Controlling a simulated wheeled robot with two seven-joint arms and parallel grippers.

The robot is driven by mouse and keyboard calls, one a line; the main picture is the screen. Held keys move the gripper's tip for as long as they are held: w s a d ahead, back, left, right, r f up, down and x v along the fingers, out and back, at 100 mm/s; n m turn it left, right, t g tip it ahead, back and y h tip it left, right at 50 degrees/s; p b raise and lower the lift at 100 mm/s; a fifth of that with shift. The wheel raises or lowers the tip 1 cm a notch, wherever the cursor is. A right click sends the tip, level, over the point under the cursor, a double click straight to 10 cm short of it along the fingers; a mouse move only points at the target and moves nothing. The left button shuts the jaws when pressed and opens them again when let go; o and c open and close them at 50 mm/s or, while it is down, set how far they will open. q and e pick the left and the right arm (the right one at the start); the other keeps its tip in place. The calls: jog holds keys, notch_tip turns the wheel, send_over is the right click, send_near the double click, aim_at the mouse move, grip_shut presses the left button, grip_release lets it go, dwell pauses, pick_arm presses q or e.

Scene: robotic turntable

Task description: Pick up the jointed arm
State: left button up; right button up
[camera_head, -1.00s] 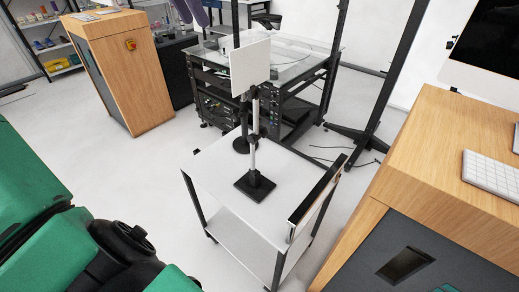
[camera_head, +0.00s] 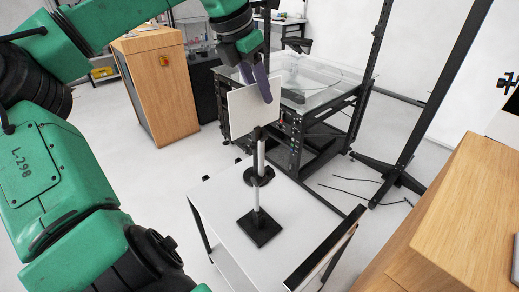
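A stand that looks like the jointed arm (camera_head: 261,160) rises from a square black base (camera_head: 259,227) on a small white cart (camera_head: 222,203). It has an upright pole with black joints and carries a white square panel (camera_head: 250,112) at its top. My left gripper (camera_head: 261,88), with purple fingers, reaches down at the panel's upper right edge. One finger overlaps the panel's front in the picture. I cannot tell whether the fingers touch the panel or how far apart they are. My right gripper is not in view.
A glass-topped table with a black frame (camera_head: 353,118) stands behind the cart. A black upright post (camera_head: 430,100) is at the right. A wooden desk (camera_head: 455,230) fills the lower right, and a wooden cabinet (camera_head: 165,100) stands at the back left.

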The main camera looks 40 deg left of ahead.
pick_arm(q)
jog(key=x, duration=0.3)
jog(key=shift+w+r+p, duration=0.1)
jog(key=shift+p, duration=0.25)
jog(key=shift+f, duration=0.2)
jog(key=shift+f, duration=0.25)
grip_shut()
dwell(1.2)
jog(key=shift+r, duration=0.15)
